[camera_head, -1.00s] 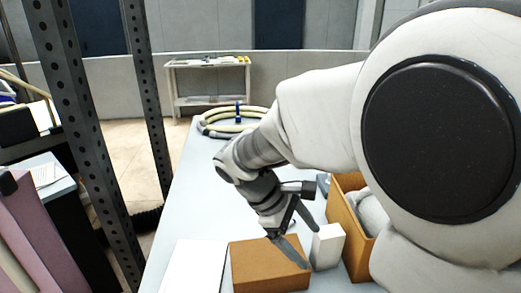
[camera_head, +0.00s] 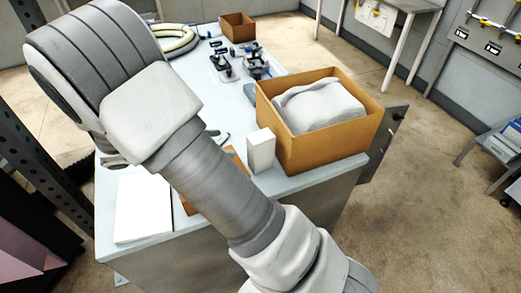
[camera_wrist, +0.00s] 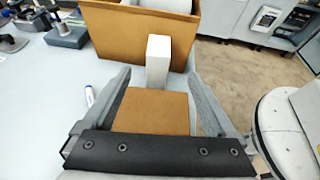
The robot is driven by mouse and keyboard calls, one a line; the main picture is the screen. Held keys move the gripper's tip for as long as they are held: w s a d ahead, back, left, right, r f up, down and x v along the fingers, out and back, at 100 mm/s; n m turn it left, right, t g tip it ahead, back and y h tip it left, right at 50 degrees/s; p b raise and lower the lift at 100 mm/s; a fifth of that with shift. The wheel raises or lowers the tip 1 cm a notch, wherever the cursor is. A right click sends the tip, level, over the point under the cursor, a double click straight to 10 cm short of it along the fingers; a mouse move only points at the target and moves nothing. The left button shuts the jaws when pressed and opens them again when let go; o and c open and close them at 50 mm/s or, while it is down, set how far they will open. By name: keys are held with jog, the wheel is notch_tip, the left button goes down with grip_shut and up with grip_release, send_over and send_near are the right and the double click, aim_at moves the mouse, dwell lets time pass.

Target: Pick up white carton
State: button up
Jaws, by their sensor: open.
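The white carton (camera_head: 260,151) stands upright on the light table, just left of the large open cardboard box. It also shows upright in the wrist view (camera_wrist: 158,62), at the top middle. My gripper (camera_wrist: 158,76) is open, with nothing held, and its two fingers point toward the carton, one to each side of it in the picture. I cannot tell exactly how far the carton is from the fingertips. In the head view my arm hides most of the gripper.
A brown flat box (camera_wrist: 152,110) lies before the carton, between the fingers in the picture. The open cardboard box (camera_head: 300,150) with a pale bundle stands close behind the carton. A white sheet-like item (camera_head: 144,208) lies at the table's left. A blue-and-white marker (camera_wrist: 89,96) lies left.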

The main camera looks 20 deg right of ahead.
aim_at(261, 140)
jog(key=p+x, duration=0.1)
jog(key=x, duration=1.3)
jog(key=shift+w+a+f, duration=0.1)
jog(key=shift+w, duration=0.05)
grip_shut()
